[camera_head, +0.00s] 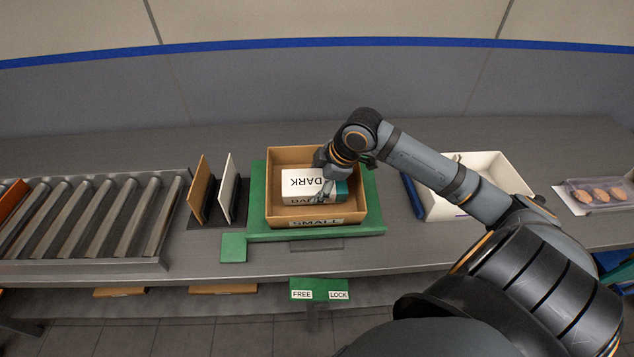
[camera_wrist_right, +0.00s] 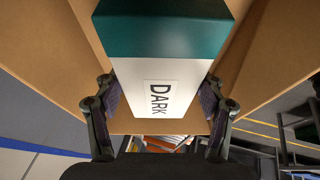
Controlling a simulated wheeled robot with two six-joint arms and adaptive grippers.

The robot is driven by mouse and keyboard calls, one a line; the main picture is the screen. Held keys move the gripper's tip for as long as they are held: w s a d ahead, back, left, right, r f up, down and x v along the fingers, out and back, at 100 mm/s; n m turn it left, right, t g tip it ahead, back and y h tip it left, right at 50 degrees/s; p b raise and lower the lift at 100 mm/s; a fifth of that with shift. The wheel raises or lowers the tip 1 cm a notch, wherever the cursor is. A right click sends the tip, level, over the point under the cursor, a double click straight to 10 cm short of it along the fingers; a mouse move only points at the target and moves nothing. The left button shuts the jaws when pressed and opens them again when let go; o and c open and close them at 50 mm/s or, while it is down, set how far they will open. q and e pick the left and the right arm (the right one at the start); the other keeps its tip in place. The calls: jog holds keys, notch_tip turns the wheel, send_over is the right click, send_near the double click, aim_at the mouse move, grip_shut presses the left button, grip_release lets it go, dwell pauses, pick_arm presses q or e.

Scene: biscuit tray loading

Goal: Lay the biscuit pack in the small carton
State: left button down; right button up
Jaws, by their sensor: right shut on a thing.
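The biscuit pack (camera_head: 299,183) is a white box with a teal end and the word DARK. It lies within the walls of the small carton (camera_head: 318,222), an open brown box labelled SMALL. My right gripper (camera_head: 326,187) reaches into the carton and is shut on the pack near its teal end. In the right wrist view the pack (camera_wrist_right: 160,62) sits between the two fingers (camera_wrist_right: 160,105), with carton walls on both sides. I cannot tell whether the pack touches the carton floor. My left gripper is not in view.
The carton stands on a green platform (camera_head: 373,205). A roller conveyor (camera_head: 95,215) lies to the left, beside upright brown and white panels (camera_head: 227,185). A white tray (camera_head: 510,172) is to the right, partly behind my arm. A FREE/LOCK bar (camera_head: 319,284) is at the front.

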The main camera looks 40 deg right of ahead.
jog(key=shift+w+d+f+b, duration=0.1)
jog(key=shift+f+b, duration=0.25)
jog(key=shift+f, duration=0.15)
dwell(0.4)
jog(key=o, duration=1.4)
jog(key=shift+c, duration=0.2)
jog(key=shift+c, duration=0.4)
jog(key=shift+r+p, duration=0.8)
jog(key=shift+p, duration=0.2)
notch_tip(320, 180, up, 10)
jog(key=s+a+p, duration=0.1)
jog(key=s+p, duration=0.2)
jog(key=p, duration=0.9)
jog(key=shift+a, duration=0.4)
jog(key=shift+w+f, duration=0.1)
